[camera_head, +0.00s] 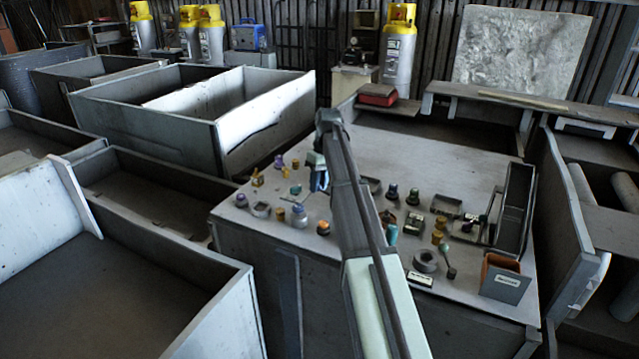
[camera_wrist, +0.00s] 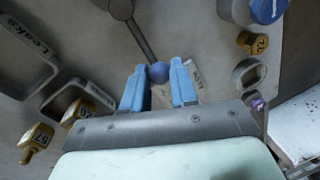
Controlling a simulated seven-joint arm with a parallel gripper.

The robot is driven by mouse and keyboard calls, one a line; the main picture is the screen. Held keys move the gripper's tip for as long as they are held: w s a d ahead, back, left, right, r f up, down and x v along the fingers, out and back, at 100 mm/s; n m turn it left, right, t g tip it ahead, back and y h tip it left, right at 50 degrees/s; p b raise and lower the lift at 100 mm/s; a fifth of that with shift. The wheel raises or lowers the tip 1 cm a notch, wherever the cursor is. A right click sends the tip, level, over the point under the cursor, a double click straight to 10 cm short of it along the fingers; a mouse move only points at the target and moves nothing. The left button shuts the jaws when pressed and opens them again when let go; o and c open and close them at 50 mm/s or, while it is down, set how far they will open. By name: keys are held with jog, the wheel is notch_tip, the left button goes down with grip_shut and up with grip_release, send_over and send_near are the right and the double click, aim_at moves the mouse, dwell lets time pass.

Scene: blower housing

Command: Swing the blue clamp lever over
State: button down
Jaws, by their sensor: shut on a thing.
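The clamp lever is a thin grey rod (camera_wrist: 142,38) ending in a round blue knob (camera_wrist: 159,73) in the wrist view. The rod runs up and left to a round grey pivot at the top edge. My gripper (camera_wrist: 160,68) has its two blue fingers on either side of the knob, shut on it. In the head view my gripper (camera_head: 318,178) points down at the left part of the grey table (camera_head: 420,160).
In the wrist view, brass pieces (camera_wrist: 36,140) and open boxes (camera_wrist: 25,55) lie left; a ring (camera_wrist: 249,75), brass piece (camera_wrist: 252,42) and blue-topped part (camera_wrist: 266,10) lie right. In the head view, several small parts surround my gripper; a labelled bin (camera_head: 507,284) stands front right.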

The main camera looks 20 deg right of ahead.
dwell(0.3)
jog(key=c, duration=0.9)
grip_release()
notch_tip(320, 180, up, 12)
jog(key=d, duration=0.2)
jog(key=shift+w+f, duration=0.15)
jog(key=shift+w, duration=0.3)
